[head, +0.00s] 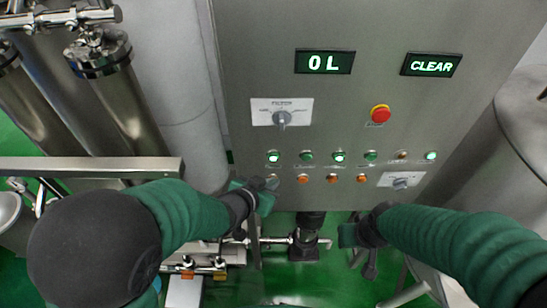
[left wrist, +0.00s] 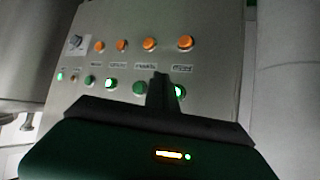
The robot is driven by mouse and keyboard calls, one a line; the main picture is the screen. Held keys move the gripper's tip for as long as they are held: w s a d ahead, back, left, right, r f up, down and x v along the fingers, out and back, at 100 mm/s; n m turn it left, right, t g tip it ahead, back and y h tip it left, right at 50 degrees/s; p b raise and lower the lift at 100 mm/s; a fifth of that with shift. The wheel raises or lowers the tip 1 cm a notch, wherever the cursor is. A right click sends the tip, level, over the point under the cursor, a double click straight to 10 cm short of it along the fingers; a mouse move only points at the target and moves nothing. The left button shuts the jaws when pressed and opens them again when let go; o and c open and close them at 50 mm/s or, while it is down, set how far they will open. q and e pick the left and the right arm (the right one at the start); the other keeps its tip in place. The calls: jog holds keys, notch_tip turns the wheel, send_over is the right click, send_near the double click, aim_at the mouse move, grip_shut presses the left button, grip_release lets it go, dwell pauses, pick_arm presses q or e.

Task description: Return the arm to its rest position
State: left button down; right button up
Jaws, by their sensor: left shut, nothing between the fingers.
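My left gripper (head: 268,186) is shut and empty, just in front of the lower left of the grey control panel (head: 350,100). It hides the left end of the lower button row. In the left wrist view its dark finger (left wrist: 160,90) stands in front of the panel (left wrist: 215,75), overlapping the lit green button at the right. My right gripper (head: 366,258) hangs below the panel, apart from it; I cannot tell whether its fingers are open.
The panel has displays reading "0 L" (head: 325,62) and "CLEAR" (head: 432,65), a selector knob (head: 282,118), a red stop button (head: 380,114) and rows of buttons. Steel cylinders (head: 115,90) and a rail (head: 90,167) stand at the left. Pipework (head: 304,245) lies below.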

pick_arm(q)
jog(key=s+a+f+n+g+y+b, duration=0.2)
jog(key=s+a+f+n+y+b, duration=0.15)
jog(key=a+f+b, duration=0.75)
jog(key=s+a+f+n+g+y+b, duration=0.2)
jog(key=s+a+f+g+b, duration=0.2)
jog(key=s+a+f+b, duration=0.2)
jog(key=s+a+f, duration=0.2)
jog(key=s+f, duration=0.2)
jog(key=s, duration=0.1)
jog(key=shift+s+f+g+b, duration=0.2)
jog(key=shift+f+g+b, duration=0.1)
jog(key=shift+f+b, duration=0.1)
jog(key=shift+n, duration=0.25)
jog(key=shift+a, duration=0.1)
